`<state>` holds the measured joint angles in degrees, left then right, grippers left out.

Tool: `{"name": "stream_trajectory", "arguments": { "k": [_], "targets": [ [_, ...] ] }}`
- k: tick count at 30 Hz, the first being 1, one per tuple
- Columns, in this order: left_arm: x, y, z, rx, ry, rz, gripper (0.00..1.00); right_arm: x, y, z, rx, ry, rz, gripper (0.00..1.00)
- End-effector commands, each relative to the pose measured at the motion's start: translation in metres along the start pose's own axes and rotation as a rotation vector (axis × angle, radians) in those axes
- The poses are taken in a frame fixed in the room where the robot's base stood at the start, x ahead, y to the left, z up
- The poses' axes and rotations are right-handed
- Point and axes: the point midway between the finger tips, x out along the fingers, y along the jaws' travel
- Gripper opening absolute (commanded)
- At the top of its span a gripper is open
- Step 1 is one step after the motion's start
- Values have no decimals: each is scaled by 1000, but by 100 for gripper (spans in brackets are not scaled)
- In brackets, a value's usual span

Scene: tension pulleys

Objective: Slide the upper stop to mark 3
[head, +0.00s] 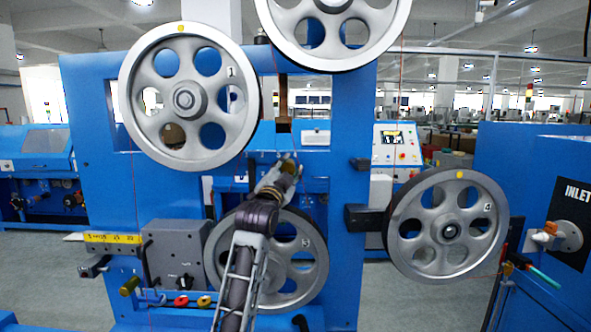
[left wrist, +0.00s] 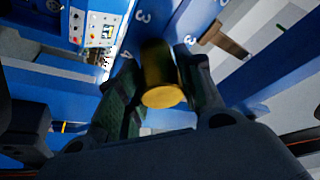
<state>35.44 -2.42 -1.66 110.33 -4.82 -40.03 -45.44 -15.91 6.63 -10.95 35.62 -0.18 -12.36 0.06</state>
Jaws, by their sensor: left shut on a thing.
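My left gripper (head: 284,172) is in front of the blue machine frame, just above the lower wheel. In the left wrist view its fingers (left wrist: 160,92) are shut on a brass-coloured cylindrical knob (left wrist: 163,90), whose round end faces the camera. I take this knob to be the upper stop's; the stop's body is hidden behind the fingers. I cannot tell which mark the stop is at. My right gripper is not in view.
Large grey wheels stand around the arm: wheel 1 (head: 189,97) at upper left, one at top centre (head: 333,25), wheel 3 (head: 300,265) behind my forearm and wheel 4 (head: 446,224) at right. A yellow scale (head: 113,238) and another brass knob (head: 129,286) are at lower left.

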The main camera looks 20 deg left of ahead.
Motion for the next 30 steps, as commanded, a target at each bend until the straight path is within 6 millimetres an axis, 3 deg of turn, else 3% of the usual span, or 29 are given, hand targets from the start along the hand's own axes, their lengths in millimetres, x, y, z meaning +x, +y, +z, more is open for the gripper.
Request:
{"name": "stream_trajectory", "arguments": {
  "k": [10, 20, 21, 25, 30],
  "targets": [
    [-6, -18, 18, 3, -6, 2, 0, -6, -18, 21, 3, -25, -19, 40],
    [-7, -18, 18, 2, -5, 3, 0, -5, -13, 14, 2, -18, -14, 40],
    [-7, -18, 18, 2, -5, 3, 40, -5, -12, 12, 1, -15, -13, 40],
    [-7, -18, 18, 2, -4, 3, 56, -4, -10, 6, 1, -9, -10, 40],
    [-7, -18, 17, 1, -2, 2, 58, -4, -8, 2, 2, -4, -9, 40]
  ]
}}
